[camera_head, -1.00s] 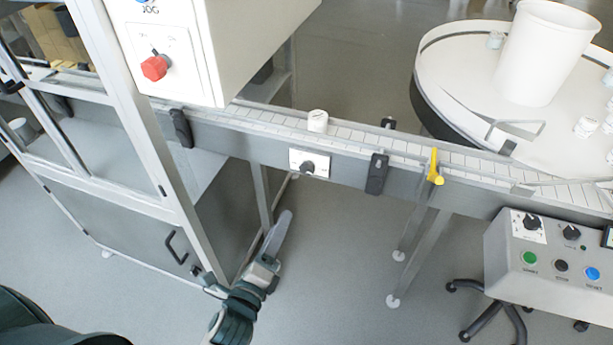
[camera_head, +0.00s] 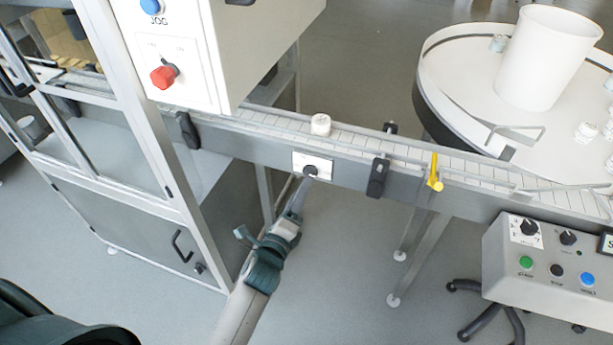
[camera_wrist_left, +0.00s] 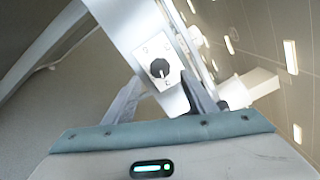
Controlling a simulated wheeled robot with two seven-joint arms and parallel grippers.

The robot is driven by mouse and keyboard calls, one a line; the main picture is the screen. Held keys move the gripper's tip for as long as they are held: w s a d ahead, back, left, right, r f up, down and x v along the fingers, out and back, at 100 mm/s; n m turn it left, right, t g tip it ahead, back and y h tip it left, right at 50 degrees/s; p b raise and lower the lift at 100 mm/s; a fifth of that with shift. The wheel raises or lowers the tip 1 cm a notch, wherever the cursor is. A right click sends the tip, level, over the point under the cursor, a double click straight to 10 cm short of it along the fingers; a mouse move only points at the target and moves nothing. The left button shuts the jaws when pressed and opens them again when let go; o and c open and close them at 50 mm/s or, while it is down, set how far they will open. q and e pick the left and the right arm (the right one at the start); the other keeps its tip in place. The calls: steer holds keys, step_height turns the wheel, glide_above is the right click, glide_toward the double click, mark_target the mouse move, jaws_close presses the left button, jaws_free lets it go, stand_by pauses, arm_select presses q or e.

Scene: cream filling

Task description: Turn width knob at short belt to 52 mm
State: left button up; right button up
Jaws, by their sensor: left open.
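The width knob (camera_head: 310,170) is a small black knob on a white plate (camera_head: 325,164) on the side of the short belt (camera_head: 350,137). In the left wrist view the knob (camera_wrist_left: 159,68) has a light pointer mark, and its plate (camera_wrist_left: 148,50) carries small marks too blurred to read. My left gripper (camera_head: 304,182) is just below and in front of the knob in the head view. In the left wrist view its two fingers (camera_wrist_left: 160,98) are apart, with the knob showing beyond and between them. Nothing is between the fingers. My right gripper is not in view.
A white jar (camera_head: 320,125) stands on the belt above the plate. Black brackets (camera_head: 378,177) and a yellow lever (camera_head: 435,172) stick out along the belt's side. A control box (camera_head: 548,262) is at lower right. A turntable (camera_head: 465,75) is at upper right.

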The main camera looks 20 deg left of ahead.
mark_target(309, 174)
arm_select(q)
steer(key=w+p, duration=0.1)
steer(key=w, duration=0.4)
steer(key=shift+w+d, duration=0.1)
steer(key=shift+w, duration=0.25)
steer(key=c, duration=1)
